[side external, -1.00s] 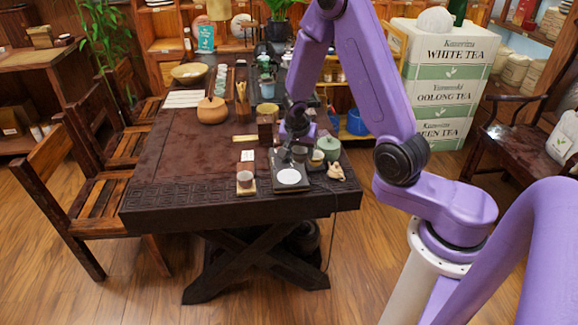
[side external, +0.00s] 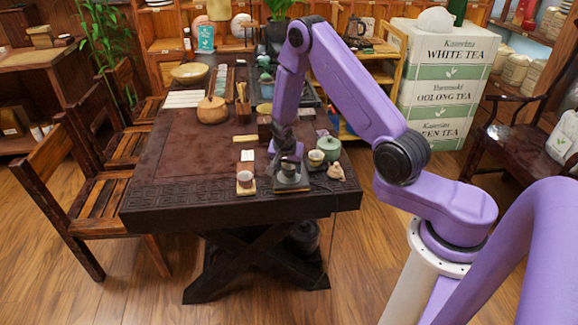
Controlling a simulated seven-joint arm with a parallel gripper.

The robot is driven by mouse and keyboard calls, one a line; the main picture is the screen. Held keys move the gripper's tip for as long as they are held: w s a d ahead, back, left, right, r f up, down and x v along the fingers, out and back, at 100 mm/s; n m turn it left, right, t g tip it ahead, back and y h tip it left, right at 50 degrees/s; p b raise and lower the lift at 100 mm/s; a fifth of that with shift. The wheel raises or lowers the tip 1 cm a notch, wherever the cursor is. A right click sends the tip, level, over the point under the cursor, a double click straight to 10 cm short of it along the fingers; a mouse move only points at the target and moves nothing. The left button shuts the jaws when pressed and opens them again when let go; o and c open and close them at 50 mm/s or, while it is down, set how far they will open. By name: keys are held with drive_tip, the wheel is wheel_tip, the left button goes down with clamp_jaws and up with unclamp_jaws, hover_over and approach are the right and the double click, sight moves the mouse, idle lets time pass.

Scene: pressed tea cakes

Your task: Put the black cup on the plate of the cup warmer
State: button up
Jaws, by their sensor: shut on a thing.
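My gripper (side external: 288,165) points down over the cup warmer (side external: 292,188) near the front edge of the dark table. It is shut on the black cup (side external: 289,171), which is small, dark and partly covered by the fingers. The cup is directly over the warmer's plate and hides most of its pale disc. From this view I cannot tell whether the cup touches the plate or hangs just above it.
A small cup on a wooden coaster (side external: 245,188) stands just left of the warmer. To the right are a green lidded pot (side external: 329,148), a small light cup (side external: 316,157) and a cream figurine (side external: 336,172). A round brown teapot (side external: 212,110) stands further back. The table's left middle is clear.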

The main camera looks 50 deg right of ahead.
drive_tip(key=shift+f, duration=0.15)
drive_tip(key=o, duration=1)
drive_tip(key=shift+o, duration=0.2)
drive_tip(key=s+a+r+n, duration=0.2)
drive_tip(key=a+r+n, duration=0.1)
drive_tip(key=a+r, duration=0.4)
drive_tip(key=s+a+r+n, duration=0.2)
drive_tip(key=a+r+n, duration=0.15)
drive_tip(key=r, duration=0.55)
drive_tip(key=s+a+r+n+y, duration=0.1)
drive_tip(key=s+a+r+n, duration=0.1)
drive_tip(key=s+n, duration=0.4)
drive_tip(key=s+a+r+n+g+y, duration=0.1)
drive_tip(key=s+a+r+n+y, duration=0.1)
drive_tip(key=s+n, duration=0.5)
drive_tip(key=s+a+r+n+y, duration=0.1)
drive_tip(key=s+a+r+n, duration=0.2)
drive_tip(key=s, duration=1.3)
drive_tip(key=a+n, duration=0.1)
drive_tip(key=n, duration=0.2)
drive_tip(key=shift+r+g, duration=0.3)
drive_tip(key=shift+r, duration=0.1)
